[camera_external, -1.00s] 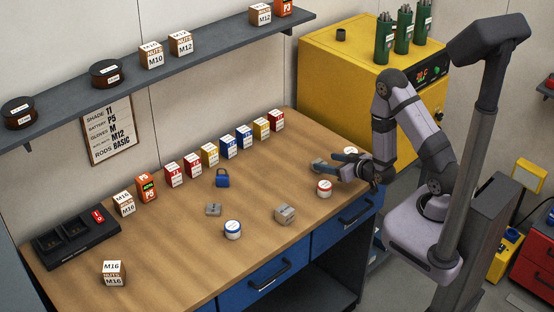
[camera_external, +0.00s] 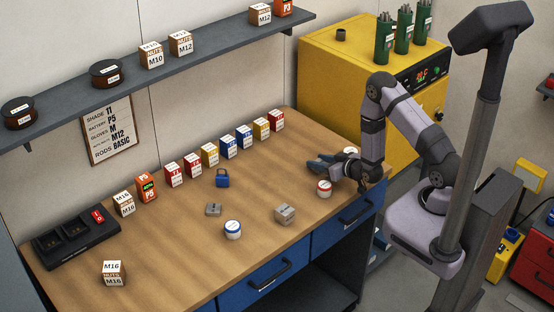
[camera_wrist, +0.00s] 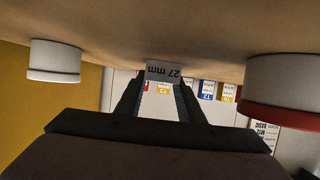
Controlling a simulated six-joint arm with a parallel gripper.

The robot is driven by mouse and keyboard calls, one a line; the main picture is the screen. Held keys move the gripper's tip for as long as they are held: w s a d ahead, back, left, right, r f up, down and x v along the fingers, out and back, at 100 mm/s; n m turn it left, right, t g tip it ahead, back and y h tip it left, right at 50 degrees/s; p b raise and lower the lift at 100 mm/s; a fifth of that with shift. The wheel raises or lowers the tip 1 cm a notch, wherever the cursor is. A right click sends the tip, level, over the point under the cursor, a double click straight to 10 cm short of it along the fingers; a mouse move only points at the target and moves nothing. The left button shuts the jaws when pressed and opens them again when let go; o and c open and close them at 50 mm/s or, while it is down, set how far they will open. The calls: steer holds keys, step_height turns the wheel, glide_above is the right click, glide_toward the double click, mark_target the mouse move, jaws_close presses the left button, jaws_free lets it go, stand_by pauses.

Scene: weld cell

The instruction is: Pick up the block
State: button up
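A grey block (camera_wrist: 163,72) labelled "27 mm" shows upside down in the wrist view, between the fingertips of my gripper (camera_wrist: 163,85). The fingers meet its two sides and appear shut on it. The block is at the tabletop; a clear gap under it cannot be made out. In the external view my gripper (camera_external: 320,163) is low over the right end of the bench (camera_external: 160,250), pointing left, and its fingers hide the block.
A red-and-white tin (camera_external: 324,188) stands close in front of my gripper, and a white-topped tin (camera_external: 351,151) close behind. A blue-and-white tin (camera_external: 233,230), a grey block-like part (camera_external: 285,214) and a blue padlock (camera_external: 222,179) lie further left. Labelled boxes (camera_external: 228,148) line the back.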

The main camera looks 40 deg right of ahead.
steer(key=c, duration=0.5)
steer(key=shift+r, duration=0.25)
steer(key=shift+r+b, duration=0.9)
steer(key=shift+r, duration=3.9)
